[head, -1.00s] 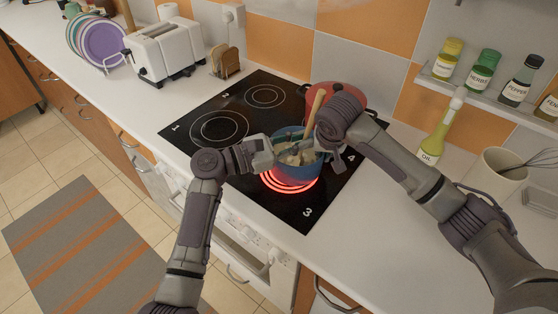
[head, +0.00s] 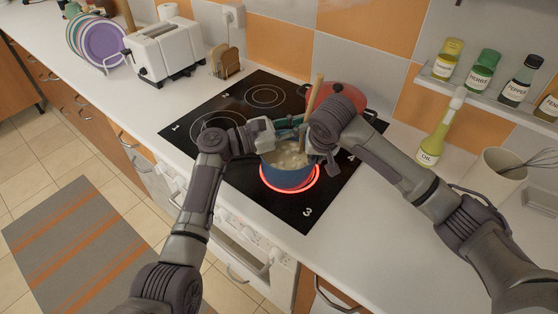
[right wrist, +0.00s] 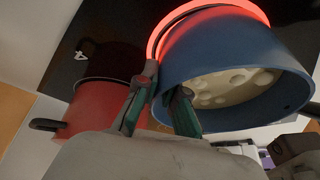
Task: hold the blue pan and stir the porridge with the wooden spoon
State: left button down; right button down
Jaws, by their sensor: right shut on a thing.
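The blue pan (head: 287,178) sits on the glowing front burner and also fills the upper right of the right wrist view (right wrist: 215,55). Pale, lumpy porridge (head: 291,156) is inside it.
A red pot (head: 345,92) stands behind the pan, close to my right gripper. Two bare burners lie to the left on the black hob (head: 185,128). An oil bottle (head: 438,135) and a white pot with a whisk (head: 489,174) stand to the right.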

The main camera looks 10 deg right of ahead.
pick_arm(q)
jog(key=shift+w+a, duration=0.1)
jog(key=shift+a, duration=0.05)
pick_arm(e)
jog(key=shift+w+d, duration=0.1)
jog(key=shift+d, duration=0.1)
pick_arm(q)
jog(key=shift+s+a, duration=1.35)
jog(key=shift+a, duration=0.2)
pick_arm(e)
jog(key=shift+d, duration=0.1)
pick_arm(q)
notch_tip(320, 180, up, 8)
jog(key=s, duration=0.1)
jog(key=shift+s+d, duration=0.3)
jog(key=shift+r, duration=0.15)
dwell(0.5)
jog(key=shift+r, duration=2.45)
pick_arm(e)
jog(key=c, duration=1.2)
grip_release()
